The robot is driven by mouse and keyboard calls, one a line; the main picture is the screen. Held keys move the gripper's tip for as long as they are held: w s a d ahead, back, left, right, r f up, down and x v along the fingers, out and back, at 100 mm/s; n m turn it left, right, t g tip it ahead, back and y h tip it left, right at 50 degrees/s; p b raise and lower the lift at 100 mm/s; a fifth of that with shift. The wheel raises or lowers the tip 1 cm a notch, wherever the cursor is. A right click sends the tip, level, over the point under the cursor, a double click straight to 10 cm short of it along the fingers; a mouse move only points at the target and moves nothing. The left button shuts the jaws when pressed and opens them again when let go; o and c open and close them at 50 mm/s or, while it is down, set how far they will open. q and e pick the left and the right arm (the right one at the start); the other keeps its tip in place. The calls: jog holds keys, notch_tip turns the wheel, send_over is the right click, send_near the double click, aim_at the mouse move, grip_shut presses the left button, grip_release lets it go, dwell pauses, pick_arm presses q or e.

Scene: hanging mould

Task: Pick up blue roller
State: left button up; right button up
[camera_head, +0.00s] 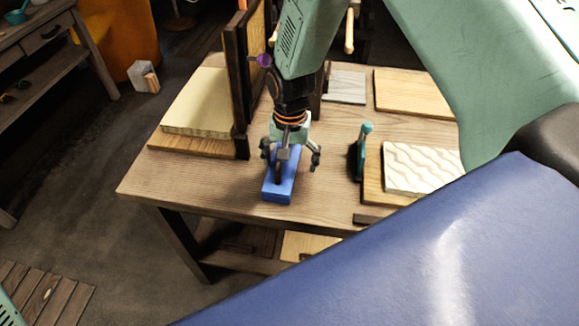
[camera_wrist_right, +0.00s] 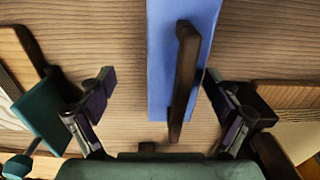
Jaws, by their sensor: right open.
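The blue roller (camera_head: 283,190) is a flat blue block with a dark brown bar-like handle along its top. It lies near the table's front edge. My right gripper (camera_head: 291,158) points down above it, its fingers spread to either side. In the right wrist view the blue roller (camera_wrist_right: 165,70) runs between the open fingers of the gripper (camera_wrist_right: 162,105), with the handle (camera_wrist_right: 185,75) a little right of the middle. The fingers look apart from the handle. The gripper hides part of the block in the head view. My left gripper does not show.
The wooden table (camera_head: 330,200) holds a teal-handled tool (camera_head: 362,145) right of the roller. A white wavy-grained board (camera_head: 410,168) lies further right. Bare tabletop lies around the roller.

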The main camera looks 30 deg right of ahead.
jog(key=shift+s+f, duration=0.15)
jog(key=shift+f, duration=0.6)
jog(key=shift+s+a+f, duration=0.15)
jog(key=shift+a+f, duration=0.15)
jog(key=shift+f, duration=0.05)
jog(key=shift+a, duration=0.1)
jog(key=shift+d+f, duration=0.1)
jog(key=shift+d, duration=0.2)
jog(key=c, duration=0.4)
jog(key=shift+a, duration=0.2)
jog(key=c, duration=0.4)
jog(key=shift+d, duration=0.1)
jog(key=c, duration=0.4)
jog(key=shift+r, duration=0.2)
